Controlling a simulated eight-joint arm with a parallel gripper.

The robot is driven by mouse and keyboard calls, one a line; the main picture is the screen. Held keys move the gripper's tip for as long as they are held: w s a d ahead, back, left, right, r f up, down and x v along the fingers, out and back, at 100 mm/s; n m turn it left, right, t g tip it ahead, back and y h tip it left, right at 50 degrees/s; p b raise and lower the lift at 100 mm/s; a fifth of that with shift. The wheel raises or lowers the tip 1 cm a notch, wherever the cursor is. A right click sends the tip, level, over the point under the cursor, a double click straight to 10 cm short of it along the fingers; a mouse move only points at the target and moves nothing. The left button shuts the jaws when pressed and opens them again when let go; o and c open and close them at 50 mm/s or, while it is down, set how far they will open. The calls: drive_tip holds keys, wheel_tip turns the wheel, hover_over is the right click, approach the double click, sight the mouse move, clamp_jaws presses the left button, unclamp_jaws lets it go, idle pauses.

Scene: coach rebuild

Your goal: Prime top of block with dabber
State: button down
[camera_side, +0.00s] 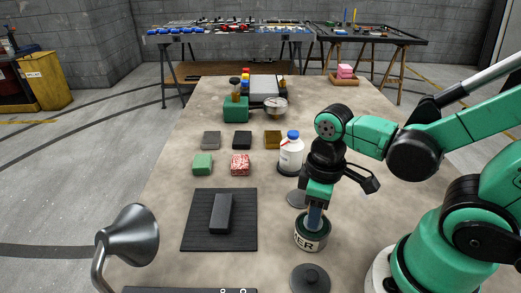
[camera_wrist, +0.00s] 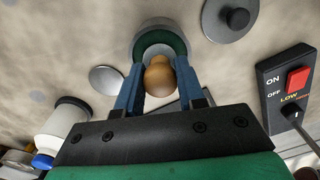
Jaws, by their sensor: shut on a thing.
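The dark grey block (camera_side: 221,213) lies on a ribbed black mat (camera_side: 190,232), left of my arm. My gripper (camera_side: 315,213) points down into the mouth of an open tin (camera_side: 311,238) whose visible lettering ends in "ER". In the wrist view my gripper (camera_wrist: 159,84) has its blue fingers on both sides of a round wooden knob (camera_wrist: 158,78), seemingly the dabber's handle, and is shut on it. The tin (camera_wrist: 158,27) lies beyond the knob, dark green inside. The dabber's lower end is hidden, so I cannot tell whether it touches the primer.
A white bottle with a blue cap (camera_side: 291,150) stands behind the tin, close to my arm. A dark lid (camera_side: 310,279) lies in front. A metal cone-shaped head (camera_side: 134,236) stands left of the mat. Several small blocks (camera_side: 240,165) lie behind it. A switch box (camera_wrist: 289,85) shows right.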

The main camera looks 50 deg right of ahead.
drive_tip(key=shift+r, duration=3.5)
